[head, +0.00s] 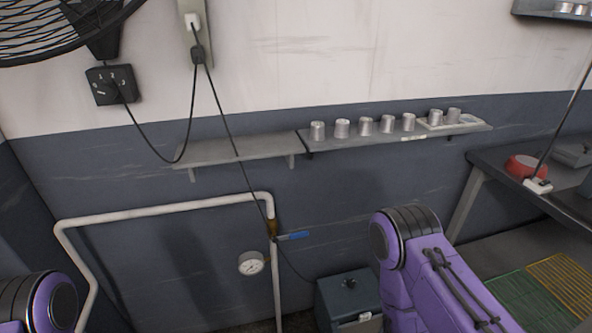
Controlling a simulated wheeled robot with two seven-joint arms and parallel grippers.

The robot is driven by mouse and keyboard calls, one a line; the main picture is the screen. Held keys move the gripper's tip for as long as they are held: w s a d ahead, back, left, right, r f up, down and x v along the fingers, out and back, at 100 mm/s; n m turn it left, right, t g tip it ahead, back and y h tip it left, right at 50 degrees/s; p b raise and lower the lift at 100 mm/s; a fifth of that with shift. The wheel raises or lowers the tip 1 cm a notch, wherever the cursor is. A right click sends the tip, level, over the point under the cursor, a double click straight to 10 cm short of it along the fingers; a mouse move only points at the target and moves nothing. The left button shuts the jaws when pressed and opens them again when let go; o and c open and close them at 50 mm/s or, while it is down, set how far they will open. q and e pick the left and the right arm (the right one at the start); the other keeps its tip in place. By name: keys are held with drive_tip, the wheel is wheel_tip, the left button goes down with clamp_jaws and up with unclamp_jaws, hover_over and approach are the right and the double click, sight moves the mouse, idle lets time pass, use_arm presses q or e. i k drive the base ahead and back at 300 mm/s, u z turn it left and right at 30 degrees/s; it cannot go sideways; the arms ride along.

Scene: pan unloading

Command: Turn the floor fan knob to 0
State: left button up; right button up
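A black control box (113,85) with a round dial (108,88) is fixed to the wall at the upper left, below a black fan (65,25). Small white marks lie around the dial. They are too small to tell which one the knob points at. A black cable runs from the box towards a wall socket. Neither of my grippers is in view. Only purple links of my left arm at the lower left edge and my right arm at the lower right show, both apart from the control box.
A shelf (240,150) runs along the wall, its right part holding several metal cups (365,125). A white pipe (160,209) with a gauge (251,263) and blue-handled valve (293,236) is below. A dark box (348,298) stands low; a table (490,160) is at right.

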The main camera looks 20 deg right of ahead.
sight(352, 282)
drive_tip(key=z, duration=2.5)
drive_tip(key=i, duration=0.75)
drive_tip(key=u, duration=0.85)
